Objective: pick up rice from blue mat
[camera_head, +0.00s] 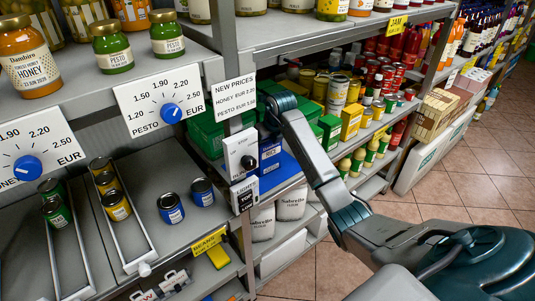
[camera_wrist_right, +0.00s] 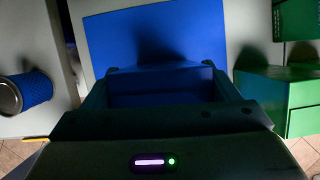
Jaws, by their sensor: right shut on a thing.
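The rice is a blue box (camera_head: 270,153) on the middle shelf, partly hidden by the white switch panel in the head view. The blue mat (camera_head: 284,169) shows under and beside it. My right gripper (camera_head: 268,131) comes down on the box from above and is shut on it. In the right wrist view the blue box (camera_wrist_right: 160,86) sits between the two fingers of my gripper (camera_wrist_right: 160,98). The blue mat (camera_wrist_right: 110,35) lies beyond it with a dark shadow on it. I cannot tell whether the box touches the mat. My left gripper is not in view.
Green boxes (camera_head: 330,130) stand close right of the rice; one green box (camera_wrist_right: 275,95) is near my gripper in the wrist view. The white switch panel (camera_head: 241,155) and shelf post are close left. A blue can (camera_wrist_right: 35,88) is at left. White flour bags (camera_head: 291,204) stand below.

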